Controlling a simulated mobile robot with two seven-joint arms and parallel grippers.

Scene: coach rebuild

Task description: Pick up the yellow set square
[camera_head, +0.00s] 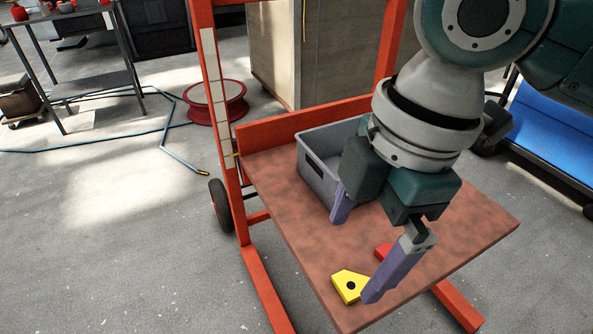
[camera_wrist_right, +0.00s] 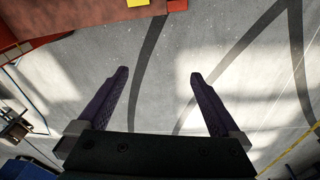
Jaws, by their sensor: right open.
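The yellow set square (camera_head: 349,286) lies flat near the front corner of the brown board of the red-framed cart. It has a dark round hole in it. My right gripper (camera_head: 352,252) is open and empty, with purple fingers spread wide above the board; one fingertip appears right beside the set square in the head view. In the right wrist view the open fingers (camera_wrist_right: 158,75) face the floor, and a bit of the yellow set square (camera_wrist_right: 138,2) shows at the top edge. My left gripper is not in view.
A grey bin (camera_head: 318,178) stands at the back of the board (camera_head: 290,215), partly behind my right arm. A red piece (camera_head: 383,251) lies near the set square, partly hidden by a finger. The red cart upright (camera_head: 222,120) rises at the left.

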